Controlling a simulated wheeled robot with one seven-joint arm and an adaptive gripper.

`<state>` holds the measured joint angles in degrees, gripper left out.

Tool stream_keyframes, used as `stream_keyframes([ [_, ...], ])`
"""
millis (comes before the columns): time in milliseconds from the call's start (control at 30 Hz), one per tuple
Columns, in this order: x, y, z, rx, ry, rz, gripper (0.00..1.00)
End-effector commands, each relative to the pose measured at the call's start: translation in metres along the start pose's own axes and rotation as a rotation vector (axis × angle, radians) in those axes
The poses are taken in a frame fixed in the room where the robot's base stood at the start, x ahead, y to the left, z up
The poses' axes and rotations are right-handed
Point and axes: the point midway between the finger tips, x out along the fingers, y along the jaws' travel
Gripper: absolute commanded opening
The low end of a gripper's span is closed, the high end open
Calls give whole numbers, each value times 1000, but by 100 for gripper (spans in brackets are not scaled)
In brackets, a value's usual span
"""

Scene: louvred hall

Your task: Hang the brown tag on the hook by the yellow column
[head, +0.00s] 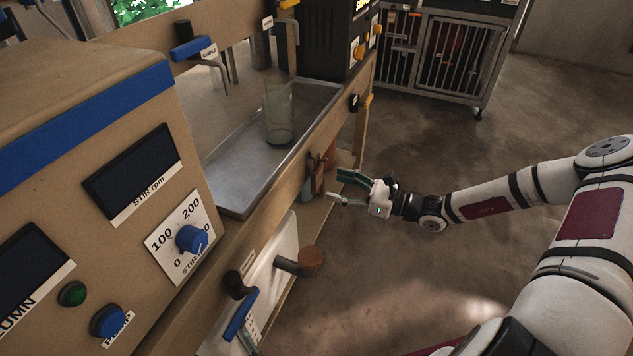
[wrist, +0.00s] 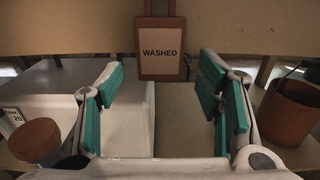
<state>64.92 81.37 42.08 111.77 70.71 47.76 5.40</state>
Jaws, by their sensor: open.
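The brown tag (wrist: 145,72), with a pale label reading WASHED, hangs upright against the tan rail in the wrist view. In the head view the tag (head: 312,167) is small and dark on the front rail, just left of my gripper. My gripper (head: 338,184) is open and empty, its fingers pointing at the rail. In the wrist view its green-padded fingers (wrist: 160,90) stand wide apart, and the tag is beyond and above them, roughly centred in the gap. I cannot make out the yellow column or a hook beside it with certainty.
The tan bench rail (head: 262,207) runs along the front of a metal tray (head: 233,188) holding a glass cylinder (head: 278,112). A round brown knob (head: 312,260) juts out below. A brown bucket (wrist: 290,112) stands on the lower right. Open floor (head: 420,290) lies right of the bench.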

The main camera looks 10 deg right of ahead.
Motion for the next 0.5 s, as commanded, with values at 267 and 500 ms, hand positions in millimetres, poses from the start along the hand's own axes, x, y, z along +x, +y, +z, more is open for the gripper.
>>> stream_keyframes([
  [267,36,2,1,1,-1,4,60],
  [500,56,1,1,1,-1,3,60],
])
